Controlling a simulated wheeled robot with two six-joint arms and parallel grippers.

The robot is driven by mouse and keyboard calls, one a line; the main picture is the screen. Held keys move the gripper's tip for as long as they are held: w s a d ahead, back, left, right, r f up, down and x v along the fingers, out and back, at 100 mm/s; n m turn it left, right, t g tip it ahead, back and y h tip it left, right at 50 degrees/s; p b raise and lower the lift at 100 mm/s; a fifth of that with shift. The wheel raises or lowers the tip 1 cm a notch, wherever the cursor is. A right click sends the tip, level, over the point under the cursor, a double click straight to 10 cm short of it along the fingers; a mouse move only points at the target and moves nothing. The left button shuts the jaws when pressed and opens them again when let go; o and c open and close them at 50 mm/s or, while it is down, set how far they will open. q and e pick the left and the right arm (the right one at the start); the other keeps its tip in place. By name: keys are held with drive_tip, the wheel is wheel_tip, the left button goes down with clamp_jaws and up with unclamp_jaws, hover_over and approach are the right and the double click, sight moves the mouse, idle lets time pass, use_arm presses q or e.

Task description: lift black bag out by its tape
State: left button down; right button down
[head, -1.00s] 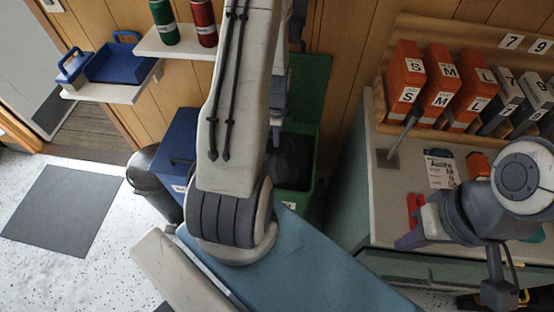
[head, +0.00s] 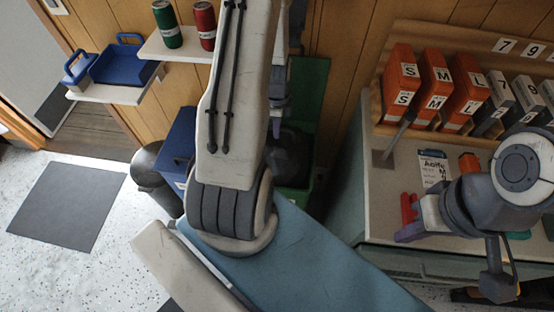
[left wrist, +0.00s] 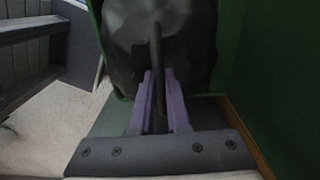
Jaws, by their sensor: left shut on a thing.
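The black bag (head: 292,152) sits at the mouth of the green bin (head: 312,95), partly hidden behind my left arm in the head view. In the left wrist view the bag (left wrist: 185,35) fills the top middle, with green bin walls (left wrist: 235,60) around it. Its dark tape (left wrist: 157,70) stands up as a strip between the purple fingers of my left gripper (left wrist: 159,92), which is shut on it. In the head view the left gripper (head: 276,122) is above the bag. My right gripper (head: 412,230) is over the bench at the right; its finger gap is hidden.
A blue bin (head: 177,145) and a dark round bin (head: 155,175) stand left of the green bin. The bench (head: 375,210) at right holds orange and grey boxes and a red object (head: 409,205). A shelf (head: 172,50) with two cans is above left.

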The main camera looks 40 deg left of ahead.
use_arm(q)
drive_tip(key=shift+r+p, duration=3.15)
drive_tip(key=shift+r, duration=0.9)
wheel_tip(320, 180, up, 9)
drive_tip(key=p, duration=0.7)
